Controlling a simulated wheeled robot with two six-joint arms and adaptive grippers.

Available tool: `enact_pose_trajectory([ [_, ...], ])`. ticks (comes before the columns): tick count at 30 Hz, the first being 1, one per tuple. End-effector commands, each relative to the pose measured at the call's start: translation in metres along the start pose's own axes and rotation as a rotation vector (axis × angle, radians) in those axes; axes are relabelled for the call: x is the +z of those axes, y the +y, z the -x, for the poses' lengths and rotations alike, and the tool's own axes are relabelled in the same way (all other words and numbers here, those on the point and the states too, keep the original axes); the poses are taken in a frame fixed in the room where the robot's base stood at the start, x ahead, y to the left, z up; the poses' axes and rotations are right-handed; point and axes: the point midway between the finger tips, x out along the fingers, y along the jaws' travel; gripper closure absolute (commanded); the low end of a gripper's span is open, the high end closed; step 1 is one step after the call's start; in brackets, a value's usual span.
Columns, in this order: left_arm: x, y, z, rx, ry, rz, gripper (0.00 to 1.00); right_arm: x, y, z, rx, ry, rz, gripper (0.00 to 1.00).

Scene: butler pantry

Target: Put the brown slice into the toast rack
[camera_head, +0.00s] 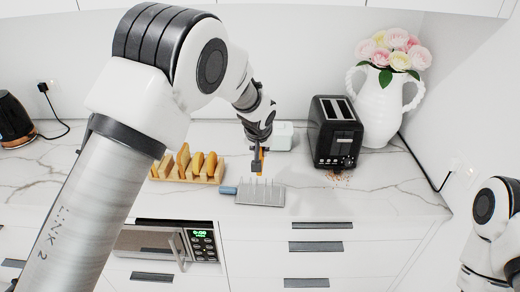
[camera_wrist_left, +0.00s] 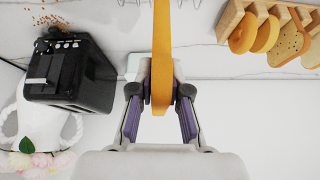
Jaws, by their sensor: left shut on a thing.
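My left gripper (camera_head: 258,163) is shut on an orange-brown slice. In the left wrist view the slice (camera_wrist_left: 161,50) shows edge-on, upright between the two fingers (camera_wrist_left: 161,88). The toast rack (camera_head: 260,195) is a grey base with thin upright wires and a blue handle at its left, near the counter's front. The gripper and slice are just behind and above the rack in the head view; the exact gap is hard to tell. Some rack wires (camera_wrist_left: 200,4) show at the top edge of the wrist view. My right gripper is out of view.
A wooden holder (camera_head: 200,179) with several bread slices stands left of the rack. A black toaster (camera_head: 335,133) stands at the right, with crumbs (camera_head: 338,176) before it. A white flower vase (camera_head: 379,108) is behind it. A small white box (camera_head: 284,135) is behind the gripper.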

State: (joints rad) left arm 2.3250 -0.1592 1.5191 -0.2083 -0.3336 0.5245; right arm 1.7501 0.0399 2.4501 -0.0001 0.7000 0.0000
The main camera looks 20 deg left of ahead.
Motion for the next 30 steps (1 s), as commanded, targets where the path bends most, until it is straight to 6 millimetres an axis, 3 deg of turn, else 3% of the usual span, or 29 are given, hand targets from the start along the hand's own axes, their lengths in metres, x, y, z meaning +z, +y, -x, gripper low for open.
enact_pose_trajectory([
  [16,0.032,0.001,-0.058,0.0,-0.001,0.0,1.0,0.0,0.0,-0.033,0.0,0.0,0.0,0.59],
  [30,0.034,0.001,-0.062,0.0,0.0,0.0,1.0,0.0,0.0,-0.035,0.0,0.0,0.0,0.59],
])
